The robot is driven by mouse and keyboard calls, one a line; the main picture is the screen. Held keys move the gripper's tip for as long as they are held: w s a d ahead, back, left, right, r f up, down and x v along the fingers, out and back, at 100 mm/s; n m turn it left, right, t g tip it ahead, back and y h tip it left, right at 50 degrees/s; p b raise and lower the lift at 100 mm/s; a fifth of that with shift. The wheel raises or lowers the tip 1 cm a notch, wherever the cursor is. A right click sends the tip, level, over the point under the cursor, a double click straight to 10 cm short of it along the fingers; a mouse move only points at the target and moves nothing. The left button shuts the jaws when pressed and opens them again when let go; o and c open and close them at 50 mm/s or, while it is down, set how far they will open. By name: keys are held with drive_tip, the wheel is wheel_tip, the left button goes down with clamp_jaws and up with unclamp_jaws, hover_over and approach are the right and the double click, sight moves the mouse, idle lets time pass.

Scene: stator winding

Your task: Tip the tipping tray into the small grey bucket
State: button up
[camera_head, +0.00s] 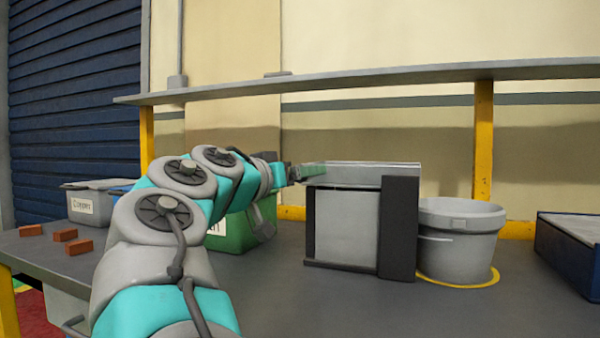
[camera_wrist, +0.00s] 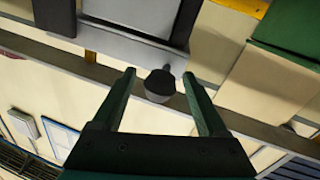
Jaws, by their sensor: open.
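The tipping tray (camera_head: 365,175) is a grey metal tray that looks level on top of a stand with a pale panel (camera_head: 345,228) and a dark post (camera_head: 398,228). The small grey bucket (camera_head: 462,245) stands upright right of the post, on a yellow ring marked on the table. My gripper (camera_head: 305,172) is at the tray's left end. In the wrist view its two green fingers (camera_wrist: 158,76) are open. A dark round knob (camera_wrist: 160,84) on the tray's side (camera_wrist: 130,45) appears between the fingertips; I cannot tell whether they touch it. The tray's inside is hidden.
A green bin (camera_head: 232,232) stands behind my arm, left of the stand. A grey box labelled Copper (camera_head: 88,203) and several red-brown blocks (camera_head: 80,246) are farther left. A dark blue tray (camera_head: 568,255) is at right. A shelf (camera_head: 400,76) runs above the bench.

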clamp_jaws()
idle(0.6)
idle(0.8)
